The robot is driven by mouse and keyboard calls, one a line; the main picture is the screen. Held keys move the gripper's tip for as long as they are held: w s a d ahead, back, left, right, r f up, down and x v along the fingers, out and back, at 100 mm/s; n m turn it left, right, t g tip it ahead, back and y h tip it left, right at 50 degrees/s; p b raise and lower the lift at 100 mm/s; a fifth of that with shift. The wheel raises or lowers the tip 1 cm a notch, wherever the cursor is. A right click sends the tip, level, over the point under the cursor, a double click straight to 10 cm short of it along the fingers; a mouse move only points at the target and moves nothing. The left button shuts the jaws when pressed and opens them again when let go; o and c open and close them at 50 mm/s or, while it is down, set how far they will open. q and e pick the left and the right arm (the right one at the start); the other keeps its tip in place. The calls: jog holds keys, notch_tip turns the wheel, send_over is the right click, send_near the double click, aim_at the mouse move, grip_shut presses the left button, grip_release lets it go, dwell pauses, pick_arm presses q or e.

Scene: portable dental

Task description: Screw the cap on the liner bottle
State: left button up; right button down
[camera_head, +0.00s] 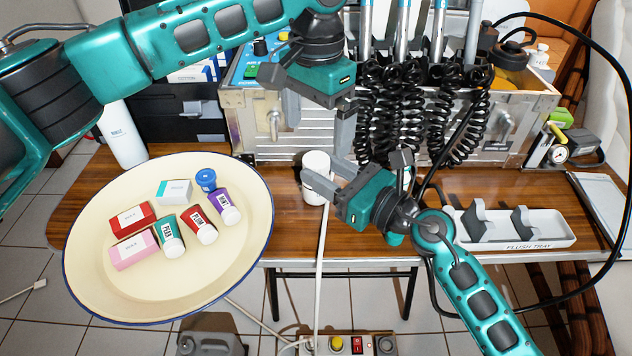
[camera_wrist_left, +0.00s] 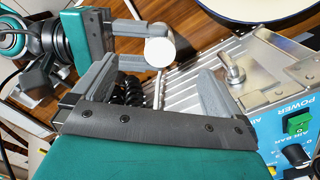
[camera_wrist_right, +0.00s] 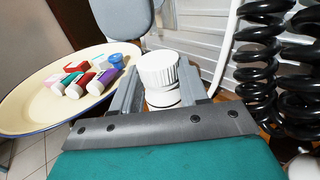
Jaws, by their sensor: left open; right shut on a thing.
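My left gripper (camera_head: 317,122) is open and empty, pointing down above the cap. In the left wrist view the round cap top (camera_wrist_left: 160,52) shows beyond the open fingers (camera_wrist_left: 158,92). The fingers hide part of the bottle's body.
A cream plate (camera_head: 95,285) with small boxes, tubes and a blue-capped jar is at the left. The metal case (camera_head: 300,142) with black coiled hoses (camera_head: 440,115) stands close behind. A flush tray (camera_head: 530,242) lies at the right. A white cord (camera_head: 321,250) hangs past the front edge.

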jog(key=shift+f, duration=0.1)
pick_arm(q)
notch_tip(320, 180, up, 11)
jog(key=shift+f, duration=0.15)
pick_arm(e)
jog(key=c, duration=0.5)
grip_release()
pick_arm(q)
jog(key=shift+f+b, duration=0.6)
jog(key=shift+f, duration=0.05)
pick_arm(e)
jog(key=v, duration=1.3)
